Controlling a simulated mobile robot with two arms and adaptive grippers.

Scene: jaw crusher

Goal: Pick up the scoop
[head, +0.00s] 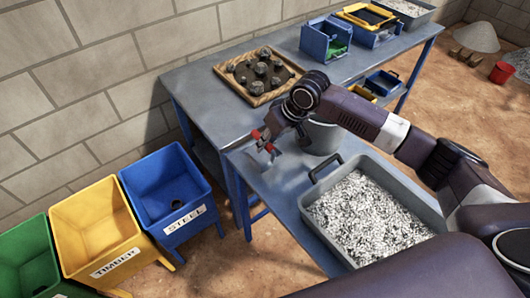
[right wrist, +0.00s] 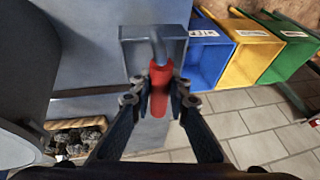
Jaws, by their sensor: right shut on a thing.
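The scoop has a red handle (right wrist: 160,88) and a grey, box-shaped metal pan (right wrist: 138,52), both clear in the right wrist view. In the head view its red handle (head: 267,146) shows at the left end of the lower blue bench (head: 280,190), left of the grey bucket. My right gripper (right wrist: 160,101) is shut on the red handle, one finger on each side. In the head view my right gripper (head: 268,133) hides part of the scoop. I cannot tell whether the pan touches the bench. My left gripper is not in view.
A grey bucket (head: 318,137) stands close beside my right gripper. A grey tray (head: 322,232) of pale chips fills the bench's front. Blue STEEL (head: 168,190), yellow TIMBER (head: 98,228) and green (head: 27,262) bins stand left. A wooden tray (head: 232,82) of rocks lies behind.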

